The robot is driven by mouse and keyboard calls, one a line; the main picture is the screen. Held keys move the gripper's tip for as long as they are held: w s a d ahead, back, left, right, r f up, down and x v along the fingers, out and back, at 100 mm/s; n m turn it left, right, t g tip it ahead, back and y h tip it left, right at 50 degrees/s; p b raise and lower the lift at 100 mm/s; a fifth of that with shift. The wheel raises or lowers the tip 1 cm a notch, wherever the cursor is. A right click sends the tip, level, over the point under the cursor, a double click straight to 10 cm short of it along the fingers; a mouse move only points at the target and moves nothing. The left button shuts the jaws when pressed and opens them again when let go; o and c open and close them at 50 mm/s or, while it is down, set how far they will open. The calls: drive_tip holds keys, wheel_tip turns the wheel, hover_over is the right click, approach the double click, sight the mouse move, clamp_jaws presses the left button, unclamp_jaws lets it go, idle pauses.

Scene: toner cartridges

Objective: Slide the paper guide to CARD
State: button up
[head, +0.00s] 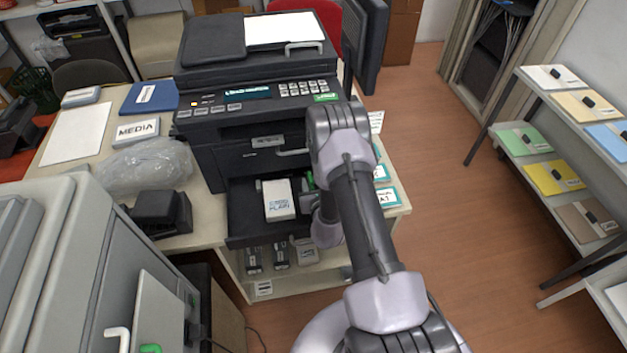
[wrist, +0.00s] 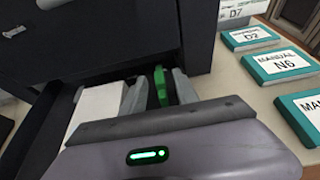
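The multifunction printer (head: 250,110) has its paper tray (head: 243,222) pulled out at the front. A stack of paper marked PLAIN (head: 280,203) lies in the tray; its white top also shows in the wrist view (wrist: 92,108). The green paper guide (wrist: 160,85) stands upright to the right of the stack; a bit of green also shows in the head view (head: 308,180). My gripper (wrist: 160,92) reaches into the tray, with one finger on each side of the guide and small gaps visible. The guide's foot and any size marks are hidden.
Several teal-edged manuals (wrist: 284,64) lie on the table right of the tray. A MEDIA box (head: 138,130) and a clear plastic bag (head: 146,166) lie to the left. Cartridges (head: 281,256) stand on the shelf below. The floor to the right is clear.

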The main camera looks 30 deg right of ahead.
clamp_jaws()
idle(1.4)
